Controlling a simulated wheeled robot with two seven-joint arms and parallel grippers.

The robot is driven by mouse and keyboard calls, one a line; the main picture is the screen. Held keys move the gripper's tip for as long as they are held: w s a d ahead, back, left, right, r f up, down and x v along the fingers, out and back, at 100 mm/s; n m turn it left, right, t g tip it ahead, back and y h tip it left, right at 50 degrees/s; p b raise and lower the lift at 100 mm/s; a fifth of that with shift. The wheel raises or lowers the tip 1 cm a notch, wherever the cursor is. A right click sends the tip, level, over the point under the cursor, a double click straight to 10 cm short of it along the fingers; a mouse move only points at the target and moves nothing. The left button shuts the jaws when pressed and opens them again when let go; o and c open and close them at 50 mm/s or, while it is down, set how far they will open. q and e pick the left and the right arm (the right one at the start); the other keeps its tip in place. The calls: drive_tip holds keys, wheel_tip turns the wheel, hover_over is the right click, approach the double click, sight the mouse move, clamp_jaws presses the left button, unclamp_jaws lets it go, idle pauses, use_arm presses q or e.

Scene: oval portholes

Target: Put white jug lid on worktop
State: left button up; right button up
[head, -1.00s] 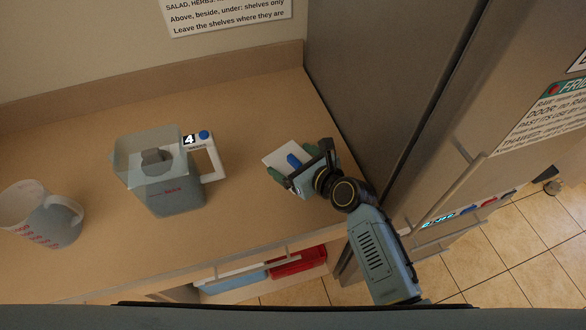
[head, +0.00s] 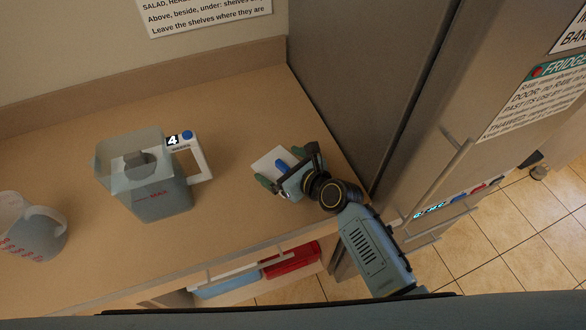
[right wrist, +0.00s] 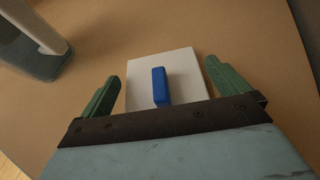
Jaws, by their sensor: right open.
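The white jug lid (head: 266,162) is a flat square plate with a blue handle (head: 283,166), lying on the tan worktop (head: 235,215) near its right end. In the right wrist view the lid (right wrist: 185,72) lies between my two green fingertips, with its blue handle (right wrist: 160,86) upright near the middle. My right gripper (head: 283,170) is open above the lid, its fingers apart from the handle; part of the lid is hidden beneath it. A lidless clear jug (head: 160,200) with a white handle stands to the left. My left gripper is not in view.
A clear measuring jug (head: 38,232) with red marks stands at the far left. A tall grey fridge (head: 350,70) borders the worktop on the right. Blue (head: 225,285) and red (head: 292,260) boxes sit below the front edge. The worktop's middle is clear.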

drive_tip(key=p+v, duration=0.2)
drive_tip(key=v, duration=0.9)
drive_tip(key=shift+s+d+r, duration=0.1)
drive_tip(key=shift+s+d, duration=0.2)
drive_tip(key=shift+s, duration=0.1)
